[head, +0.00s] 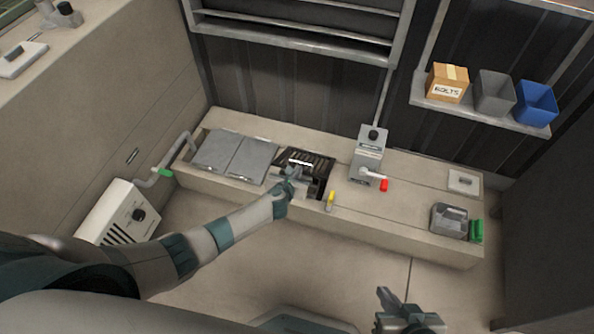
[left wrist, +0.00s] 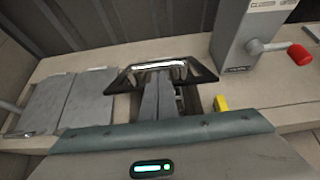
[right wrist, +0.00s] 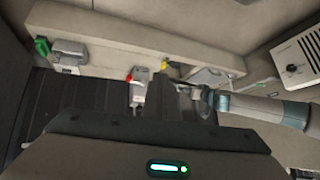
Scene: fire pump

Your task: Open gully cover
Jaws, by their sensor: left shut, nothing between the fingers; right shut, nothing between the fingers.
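The gully cover (head: 308,158) is a dark slatted grate with a pale bar, set in the long bench. In the left wrist view the cover (left wrist: 205,72) shows its dark frame and bright bar. It seems tilted above a dark opening (head: 321,188). My left gripper (head: 293,173) is shut and empty at the cover's near side; its fingers (left wrist: 164,85) reach to the frame's near edge. Whether they touch it I cannot tell. My right gripper (head: 387,300) is shut and empty, low in front of the bench and away from the cover.
Grey panels (head: 236,155) lie left of the cover. A grey box (head: 368,153) with a red-tipped lever (head: 384,185) stands to its right. A yellow handle (head: 331,200) is close by the opening. A grey container (head: 449,220) is at the right end.

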